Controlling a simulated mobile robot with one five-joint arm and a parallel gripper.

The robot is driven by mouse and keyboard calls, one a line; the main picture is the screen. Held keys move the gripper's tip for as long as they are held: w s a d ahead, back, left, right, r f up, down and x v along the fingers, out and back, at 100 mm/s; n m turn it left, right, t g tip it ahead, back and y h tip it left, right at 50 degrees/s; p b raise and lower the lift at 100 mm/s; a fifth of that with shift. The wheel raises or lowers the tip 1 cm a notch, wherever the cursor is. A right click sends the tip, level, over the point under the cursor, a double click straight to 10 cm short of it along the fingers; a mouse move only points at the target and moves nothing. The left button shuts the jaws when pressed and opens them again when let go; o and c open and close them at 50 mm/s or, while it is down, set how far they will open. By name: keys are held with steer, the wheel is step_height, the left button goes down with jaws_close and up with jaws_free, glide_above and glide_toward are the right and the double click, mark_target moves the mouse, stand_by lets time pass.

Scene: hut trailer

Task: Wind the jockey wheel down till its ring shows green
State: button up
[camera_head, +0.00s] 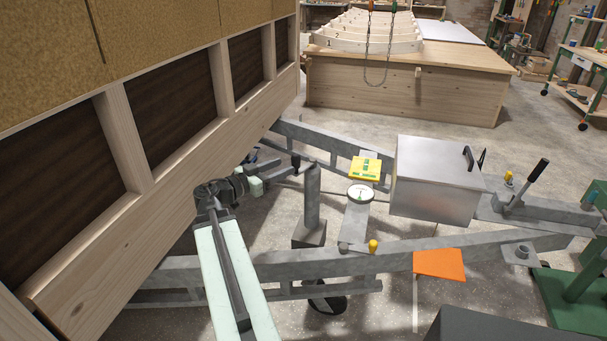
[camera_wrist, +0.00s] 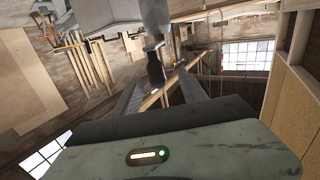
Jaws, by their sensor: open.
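My arm reaches up in the head view and bends towards the trailer frame, with my gripper (camera_head: 281,171) small and partly hidden beside the wooden wall. A small black grip (camera_head: 295,161) stands near its tip. In the wrist view my gripper (camera_wrist: 163,78) shows two grey fingers spread apart. A black grip (camera_wrist: 155,67) hanging from a pale grey part appears between or beyond them; I cannot tell if they touch it. It may be the jockey wheel's winding handle. No coloured ring can be made out. A black wheel (camera_head: 326,297) shows below the near frame rail.
The wooden hut wall (camera_head: 180,170) is close on the left. A grey post (camera_head: 312,197), a white dial (camera_head: 361,194), a yellow card (camera_head: 366,168) and a metal box (camera_head: 437,180) stand amid the frame rails. An orange sheet (camera_head: 440,264) hangs at the near rail.

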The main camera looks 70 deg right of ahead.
mark_target(304, 169)
steer(key=shift+s+d+r+m+g, duration=0.3)
steer(key=shift+s+d+r, duration=0.1)
steer(key=shift+s, duration=0.25)
steer(key=x, duration=0.7)
steer(key=shift+s+d+r, duration=0.1)
steer(key=shift+d, duration=0.25)
jaws_close()
stand_by(0.5)
steer(key=shift+d+g, duration=0.1)
steer(key=shift+g, duration=0.2)
